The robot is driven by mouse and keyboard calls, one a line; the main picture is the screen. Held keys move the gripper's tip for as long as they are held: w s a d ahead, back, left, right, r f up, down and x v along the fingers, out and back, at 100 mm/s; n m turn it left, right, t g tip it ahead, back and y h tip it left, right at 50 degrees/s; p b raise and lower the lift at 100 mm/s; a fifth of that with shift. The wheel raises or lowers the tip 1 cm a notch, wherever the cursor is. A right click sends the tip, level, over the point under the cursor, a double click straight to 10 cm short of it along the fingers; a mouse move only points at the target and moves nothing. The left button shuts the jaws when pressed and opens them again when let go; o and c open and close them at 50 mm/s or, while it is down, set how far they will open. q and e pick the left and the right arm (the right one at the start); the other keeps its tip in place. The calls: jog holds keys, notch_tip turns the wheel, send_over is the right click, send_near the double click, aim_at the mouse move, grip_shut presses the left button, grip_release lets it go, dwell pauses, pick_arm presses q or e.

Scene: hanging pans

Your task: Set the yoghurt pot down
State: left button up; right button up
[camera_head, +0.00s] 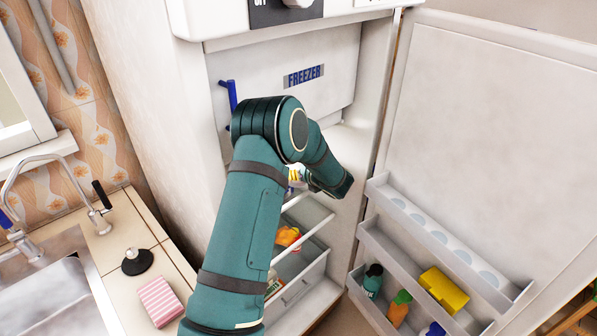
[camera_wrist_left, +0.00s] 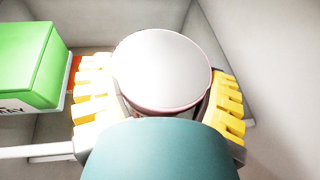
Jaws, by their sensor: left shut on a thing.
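The yoghurt pot (camera_wrist_left: 162,68) has a round pale lid with a pinkish rim, seen from above in the left wrist view. My left gripper (camera_wrist_left: 160,100) is shut on it, with yellow ridged fingers on both sides. In the head view my left arm reaches into the open fridge, and only a little of the gripper (camera_head: 295,174) shows behind the forearm. The pot cannot be made out clearly there. Whether its base touches a shelf is hidden. My right gripper is not in view.
A green box (camera_wrist_left: 25,62) stands close left of the gripper, with an orange thing (camera_wrist_left: 75,68) behind it. Fridge walls lie behind and right. The open fridge door (camera_head: 480,150) with filled racks is at right; a drawer (camera_head: 300,282) is below.

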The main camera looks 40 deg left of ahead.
pick_arm(q)
jog(key=shift+d+f, duration=0.15)
jog(key=shift+f, duration=0.55)
jog(key=shift+f, duration=0.15)
jog(key=o, duration=1.2)
jog(key=shift+c, duration=0.2)
